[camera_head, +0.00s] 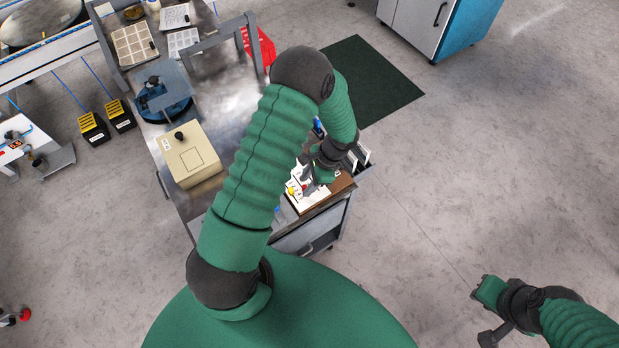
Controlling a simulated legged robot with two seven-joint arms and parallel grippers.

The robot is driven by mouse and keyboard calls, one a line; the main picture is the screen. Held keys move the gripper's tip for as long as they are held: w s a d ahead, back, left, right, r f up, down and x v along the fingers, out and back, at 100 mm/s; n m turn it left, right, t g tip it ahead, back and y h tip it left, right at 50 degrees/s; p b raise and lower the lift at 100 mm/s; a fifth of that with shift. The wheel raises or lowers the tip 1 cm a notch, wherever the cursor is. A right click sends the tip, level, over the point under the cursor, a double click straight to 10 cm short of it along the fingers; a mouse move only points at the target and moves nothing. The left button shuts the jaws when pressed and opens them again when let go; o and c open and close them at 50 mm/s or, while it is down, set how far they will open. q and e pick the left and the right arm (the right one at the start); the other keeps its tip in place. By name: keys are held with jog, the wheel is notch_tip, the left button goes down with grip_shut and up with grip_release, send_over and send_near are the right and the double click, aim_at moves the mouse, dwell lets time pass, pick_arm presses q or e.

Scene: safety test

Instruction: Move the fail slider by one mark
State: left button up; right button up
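A small white panel (312,196) with red and yellow parts lies on the brown end of the metal workbench. The fail slider cannot be made out at this size, and my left arm and hand cover part of the panel. My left gripper (307,179) points down at the panel, close over it or touching it; I cannot tell which. Its fingers are too small and partly hidden to show whether they are open or hold anything. My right gripper (486,312) is at the lower right over bare floor, far from the panel.
The metal workbench (236,92) carries a beige box (189,155) and a blue round fixture (168,100) left of my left arm. A dark green mat (374,82) lies behind. The floor at right is clear.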

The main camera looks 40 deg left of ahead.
pick_arm(q)
jog(key=v, duration=1.6)
jog(key=shift+r, duration=0.35)
jog(key=shift+d, duration=0.15)
